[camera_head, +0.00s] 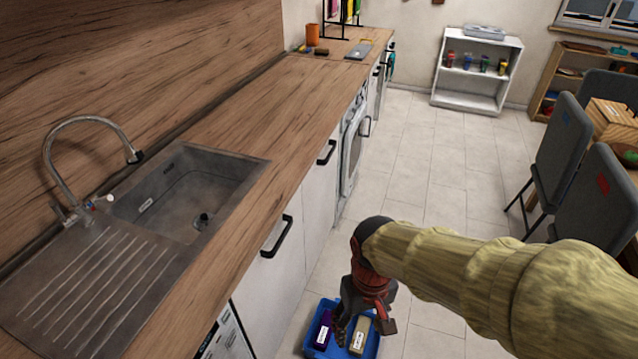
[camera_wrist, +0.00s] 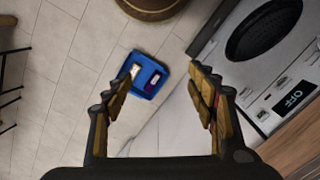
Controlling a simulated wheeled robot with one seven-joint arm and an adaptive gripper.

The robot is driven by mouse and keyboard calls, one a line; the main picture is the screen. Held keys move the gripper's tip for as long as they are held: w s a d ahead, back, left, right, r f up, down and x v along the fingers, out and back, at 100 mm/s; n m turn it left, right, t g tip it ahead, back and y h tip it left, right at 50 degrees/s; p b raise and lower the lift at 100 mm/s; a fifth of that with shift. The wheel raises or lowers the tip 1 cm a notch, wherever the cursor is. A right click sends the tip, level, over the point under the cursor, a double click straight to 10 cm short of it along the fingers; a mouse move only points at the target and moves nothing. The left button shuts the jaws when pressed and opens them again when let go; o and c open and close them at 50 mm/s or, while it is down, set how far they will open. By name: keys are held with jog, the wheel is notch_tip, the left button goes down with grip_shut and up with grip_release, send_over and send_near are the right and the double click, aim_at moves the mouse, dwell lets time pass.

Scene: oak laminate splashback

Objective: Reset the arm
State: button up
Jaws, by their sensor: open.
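My gripper (camera_head: 366,312) is at the end of my arm in the head view, in front of the cabinets and over a blue tray (camera_head: 315,350) in that picture. In the wrist view my gripper (camera_wrist: 164,85) has its two fingers spread wide with nothing between them. The blue tray (camera_wrist: 147,56) also shows there, on the floor well beyond the fingertips. A dark purple box (camera_head: 324,330) and a beige box (camera_head: 360,335) lie in the tray. My gripper hides part of the tray in the head view.
A wooden counter (camera_head: 262,120) with a grey sink (camera_head: 185,190) and tap runs along the left. A white shelf (camera_head: 470,85) holds several small items at the back. Grey chairs (camera_head: 562,150) stand by a table at right. The tiled floor (camera_head: 425,150) between is clear.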

jog(key=s+d+r+m+t, duration=0.1)
jog(key=d+r+t, duration=0.2)
jog(key=d+r, duration=0.2)
jog(key=s+d+r+m+t, duration=0.2)
jog(key=d+r, duration=0.3)
jog(key=r, duration=0.5)
jog(key=shift+d+r+t+p, duration=0.3)
jog(key=shift+t+p, duration=0.15)
jog(key=shift+t, duration=0.15)
